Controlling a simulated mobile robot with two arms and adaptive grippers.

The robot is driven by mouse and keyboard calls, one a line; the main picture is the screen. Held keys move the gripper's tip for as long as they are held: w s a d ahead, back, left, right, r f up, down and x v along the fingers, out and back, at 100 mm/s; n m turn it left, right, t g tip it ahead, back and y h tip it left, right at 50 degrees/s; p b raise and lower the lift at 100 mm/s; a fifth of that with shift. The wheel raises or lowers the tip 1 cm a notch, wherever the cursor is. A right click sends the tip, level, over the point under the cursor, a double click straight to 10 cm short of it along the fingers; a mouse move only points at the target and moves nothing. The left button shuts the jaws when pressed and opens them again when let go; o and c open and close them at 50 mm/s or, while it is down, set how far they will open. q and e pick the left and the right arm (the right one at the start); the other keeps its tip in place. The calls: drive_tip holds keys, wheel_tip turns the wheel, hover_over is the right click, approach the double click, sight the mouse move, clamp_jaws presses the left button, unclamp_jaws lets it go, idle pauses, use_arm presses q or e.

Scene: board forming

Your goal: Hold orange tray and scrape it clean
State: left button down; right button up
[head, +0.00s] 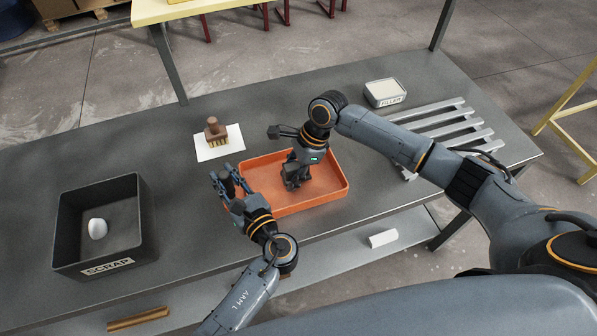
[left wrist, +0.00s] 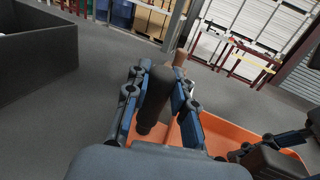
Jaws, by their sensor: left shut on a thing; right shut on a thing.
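The orange tray (head: 325,190) lies on the grey bench, and its floor looks bare where I see it. It also shows in the left wrist view (left wrist: 222,130). My left gripper (head: 225,180) is at the tray's left end, shut on a dark, rounded handle (left wrist: 153,98) that stands between its fingers.
A black scrap bin (head: 133,215) with a whitish lump (head: 97,228) stands at left. A brown brush (head: 215,134) stands on a white sheet (head: 232,146) behind the tray. A filler tub (head: 385,93) and slatted metal rack (head: 450,125) are at right. Bench between bin and tray is clear.

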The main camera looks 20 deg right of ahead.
use_arm(q)
drive_tip(key=shift+f, duration=0.35)
use_arm(e)
drive_tip(key=shift+a+r, duration=0.1)
drive_tip(key=shift+a, duration=0.15)
drive_tip(key=shift+r, duration=4)
use_arm(q)
drive_tip(key=c, duration=1.1)
unclamp_jaws()
drive_tip(key=shift+c, duration=0.2)
drive_tip(key=shift+o, duration=0.5)
drive_tip(key=shift+w+r, duration=0.1)
drive_tip(key=shift+r, duration=0.1)
drive_tip(key=v, duration=1.2)
